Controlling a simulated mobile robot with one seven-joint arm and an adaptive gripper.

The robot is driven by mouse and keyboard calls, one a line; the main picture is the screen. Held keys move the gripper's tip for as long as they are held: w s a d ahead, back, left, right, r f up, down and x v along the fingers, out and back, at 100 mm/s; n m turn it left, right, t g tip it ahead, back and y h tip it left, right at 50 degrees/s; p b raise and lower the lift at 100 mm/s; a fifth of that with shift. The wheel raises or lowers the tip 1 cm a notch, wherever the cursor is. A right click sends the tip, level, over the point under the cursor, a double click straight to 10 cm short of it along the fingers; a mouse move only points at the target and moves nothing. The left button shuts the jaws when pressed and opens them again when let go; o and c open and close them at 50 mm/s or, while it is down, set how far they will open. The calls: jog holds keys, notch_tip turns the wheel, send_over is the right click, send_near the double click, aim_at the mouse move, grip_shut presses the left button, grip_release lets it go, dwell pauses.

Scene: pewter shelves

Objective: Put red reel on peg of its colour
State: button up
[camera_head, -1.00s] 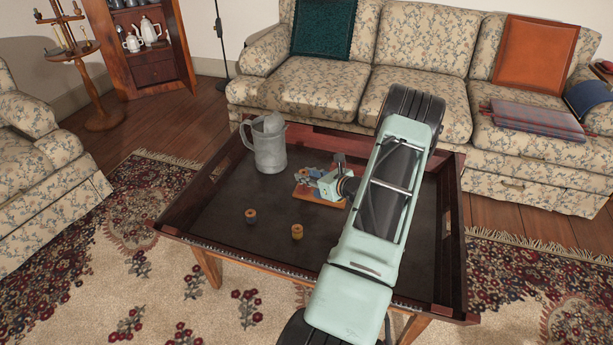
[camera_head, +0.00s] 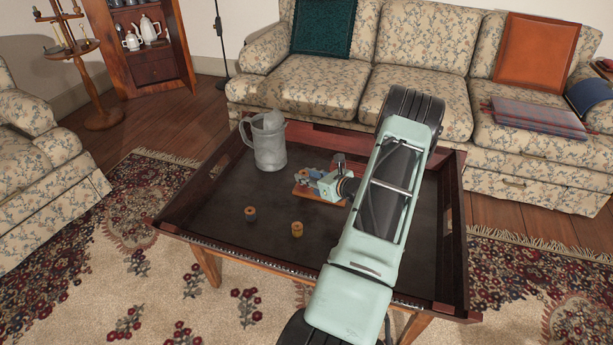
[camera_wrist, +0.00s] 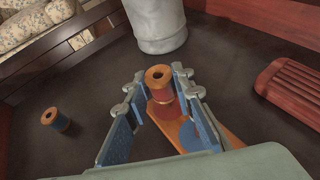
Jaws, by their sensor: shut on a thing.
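The red reel (camera_wrist: 158,77) stands between the fingers of my gripper (camera_wrist: 161,82), which is shut on it. Its wooden top with a dark hole faces the wrist camera, and red thread shows below. Under it is the wooden peg board (camera_wrist: 232,142), with a red disc (camera_wrist: 166,112) and a blue disc (camera_wrist: 201,134). The reel looks over or near the red disc; I cannot tell whether it touches the board or is around a peg. In the head view my gripper (camera_head: 309,179) is low over the board (camera_head: 313,194) and hides the reel.
A grey metal jug (camera_head: 270,148) stands behind the board on the dark tray table (camera_head: 225,205). A dark-threaded reel (camera_head: 250,214) and a yellow reel (camera_head: 297,230) stand towards the front. Raised walls edge the tray. Its front left is clear.

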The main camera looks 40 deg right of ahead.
jog(key=shift+f+b, duration=0.55)
jog(key=shift+f, duration=0.2)
jog(key=o, duration=1)
jog(key=v, duration=1.2)
jog(key=shift+d, duration=0.1)
